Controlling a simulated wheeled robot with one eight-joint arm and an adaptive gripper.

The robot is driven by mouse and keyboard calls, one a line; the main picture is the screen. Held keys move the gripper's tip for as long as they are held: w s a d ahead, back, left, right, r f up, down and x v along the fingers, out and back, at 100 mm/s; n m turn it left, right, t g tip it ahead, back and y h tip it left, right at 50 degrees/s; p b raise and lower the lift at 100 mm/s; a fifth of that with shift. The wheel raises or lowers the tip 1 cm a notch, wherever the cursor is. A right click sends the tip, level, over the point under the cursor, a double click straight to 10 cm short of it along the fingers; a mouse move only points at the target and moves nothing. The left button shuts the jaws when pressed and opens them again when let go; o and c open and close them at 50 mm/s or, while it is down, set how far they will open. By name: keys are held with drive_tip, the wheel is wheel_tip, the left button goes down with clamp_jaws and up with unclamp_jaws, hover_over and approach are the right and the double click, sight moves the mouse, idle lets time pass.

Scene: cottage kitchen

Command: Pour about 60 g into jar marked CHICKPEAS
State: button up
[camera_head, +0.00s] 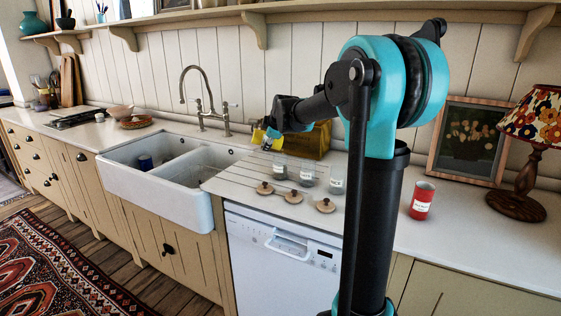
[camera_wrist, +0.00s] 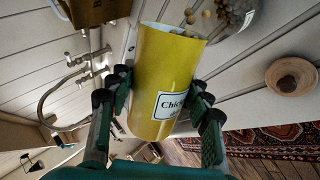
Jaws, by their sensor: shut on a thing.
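My gripper (camera_wrist: 158,98) is shut around a yellow can (camera_wrist: 165,70) whose label shows "Chick", the rest being cut off by a finger. The can is tipped, with its open mouth toward a clear glass jar (camera_wrist: 248,22) at the top of the wrist view. Several round beige chickpeas (camera_wrist: 206,14) show between the can's mouth and the jar. In the head view the yellow can (camera_head: 258,136) is small, above the left end of a row of three glass jars: left (camera_head: 280,170), middle (camera_head: 307,177) and right (camera_head: 337,184). Their labels are too small to read.
Three round wooden lids, left (camera_head: 264,188), middle (camera_head: 292,197) and right (camera_head: 325,206), lie in front of the jars. A wooden bin (camera_head: 312,145) stands behind. A red can (camera_head: 422,201) and a lamp (camera_head: 530,150) stand to the right. The sink (camera_head: 150,175) is left.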

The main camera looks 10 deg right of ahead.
drive_tip(key=shift+a+f+n+h, duration=0.5)
drive_tip(key=shift+a+n+h, duration=0.1)
drive_tip(key=shift+h, duration=0.3)
drive_tip(key=shift+f, duration=0.15)
drive_tip(key=shift+h, duration=0.3)
